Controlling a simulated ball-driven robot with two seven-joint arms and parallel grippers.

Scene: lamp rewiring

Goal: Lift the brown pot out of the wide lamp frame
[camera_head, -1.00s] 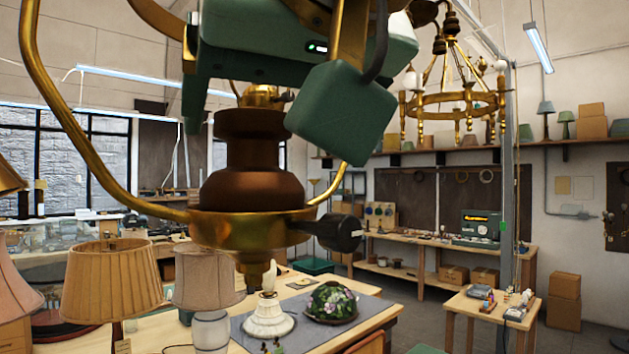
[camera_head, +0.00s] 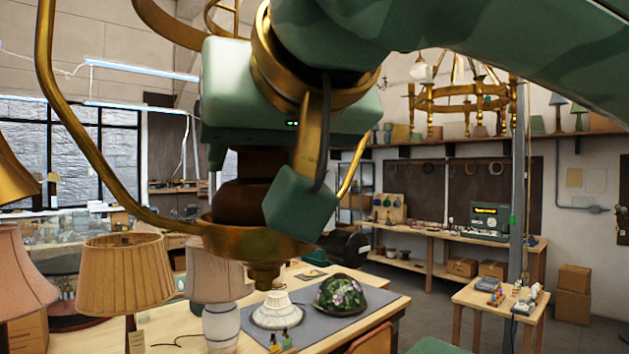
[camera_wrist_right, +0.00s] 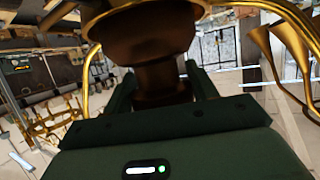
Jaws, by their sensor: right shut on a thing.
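The brown pot (camera_head: 239,204) stands upright in the brass cup of the wide lamp frame (camera_head: 228,236). Its lower bulge still sits within the cup's rim, as far as I can see. My right gripper (camera_head: 247,158) has come down over the pot's upper part and hides its top. In the right wrist view, the two fingers of my right gripper (camera_wrist_right: 163,88) are shut on the narrow neck of the pot (camera_wrist_right: 150,40), with the brass cup beyond its bulge. My left gripper is not in view.
Curved brass arms of the frame (camera_head: 63,110) rise left of my gripper. A brass chandelier (camera_head: 455,98) hangs at the back right.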

